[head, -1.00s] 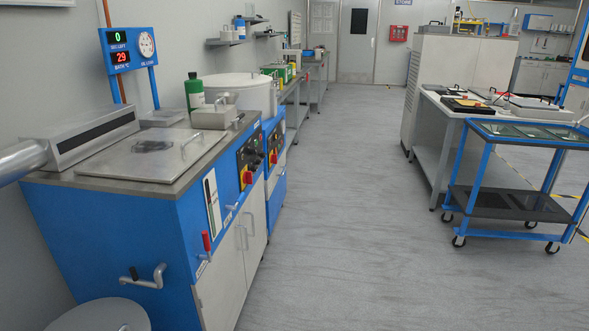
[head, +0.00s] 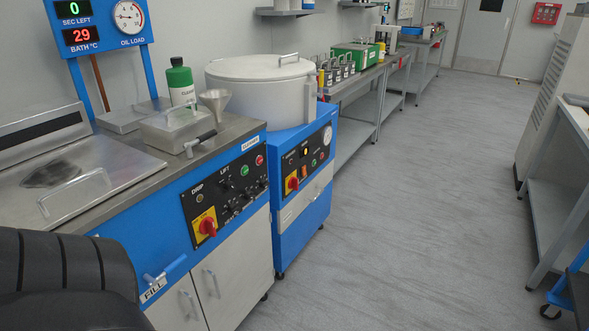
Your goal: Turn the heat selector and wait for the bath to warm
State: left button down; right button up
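The blue and steel bath unit (head: 190,204) stands at the left, with its hinged steel lid (head: 110,165) shut. Its black control panel (head: 222,185) faces the aisle and carries several small dark knobs (head: 236,205), indicator lamps and a red rotary switch (head: 207,227) on a yellow plate. The small knob labels are too blurred to tell for sure which one is the heat selector. The display above (head: 82,22) reads 0 sec left and bath 29 °C. Neither of my grippers is in view.
A blue machine with a round white lid (head: 262,75) stands beyond the bath. A green bottle (head: 180,85), a steel box (head: 180,130) and a funnel (head: 214,103) stand on the bath's top.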

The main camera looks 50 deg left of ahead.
aim_at(233, 209)
jog(key=i, duration=0.9)
jog(key=u, duration=3.35)
jog(key=i, duration=0.5)
